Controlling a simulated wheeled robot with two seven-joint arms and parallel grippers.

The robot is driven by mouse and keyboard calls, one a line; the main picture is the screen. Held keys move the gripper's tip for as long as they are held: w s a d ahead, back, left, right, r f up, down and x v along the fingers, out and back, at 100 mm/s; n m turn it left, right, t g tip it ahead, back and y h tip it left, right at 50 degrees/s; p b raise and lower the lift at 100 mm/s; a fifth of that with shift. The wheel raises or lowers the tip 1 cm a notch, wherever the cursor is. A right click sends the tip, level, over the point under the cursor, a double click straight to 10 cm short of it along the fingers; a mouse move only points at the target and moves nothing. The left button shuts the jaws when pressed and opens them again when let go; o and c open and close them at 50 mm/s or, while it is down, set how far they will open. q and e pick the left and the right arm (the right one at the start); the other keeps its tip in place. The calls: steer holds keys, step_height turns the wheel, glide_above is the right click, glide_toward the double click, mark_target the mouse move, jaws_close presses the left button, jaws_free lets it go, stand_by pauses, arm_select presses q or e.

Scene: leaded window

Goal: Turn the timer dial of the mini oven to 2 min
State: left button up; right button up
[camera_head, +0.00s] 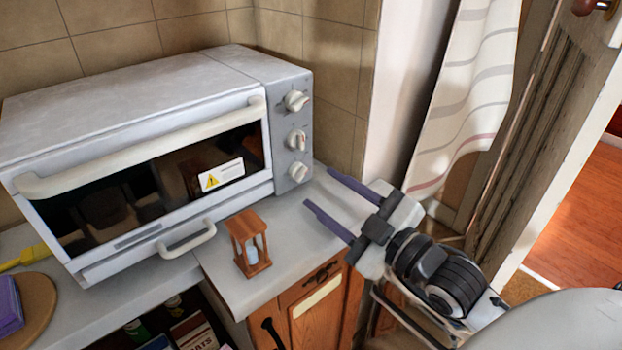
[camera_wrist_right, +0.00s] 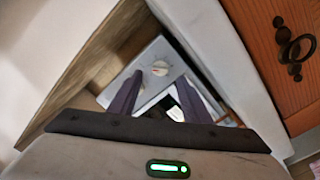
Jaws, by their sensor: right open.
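The white mini oven (camera_head: 130,112) stands on the counter at the left, its glass door closed. Its right-hand panel carries three pale dials in a column: top (camera_head: 296,101), middle (camera_head: 296,139) and bottom (camera_head: 298,172). Their markings are too small to read, so I cannot tell which is the timer or its setting. My right gripper (camera_head: 318,188) is open and empty, just right of the bottom dial and apart from it, fingers pointing toward the panel. In the right wrist view a pale dial (camera_wrist_right: 161,68) shows ahead, between the two purple fingers. My left gripper is out of view.
A small wooden hourglass (camera_head: 248,243) stands on the counter (camera_head: 225,280) before the oven. The oven's door handle (camera_head: 140,150) and lower tray handle (camera_head: 187,238) jut forward. A wall and striped curtain (camera_head: 465,95) are at the right. Wooden drawer fronts (camera_head: 312,320) lie below.

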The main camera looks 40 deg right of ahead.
mark_target(304, 176)
steer(key=w, duration=0.4)
steer(key=shift+w+a, duration=0.15)
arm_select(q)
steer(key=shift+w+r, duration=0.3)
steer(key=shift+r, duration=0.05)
arm_select(e)
steer(key=shift+w, duration=0.25)
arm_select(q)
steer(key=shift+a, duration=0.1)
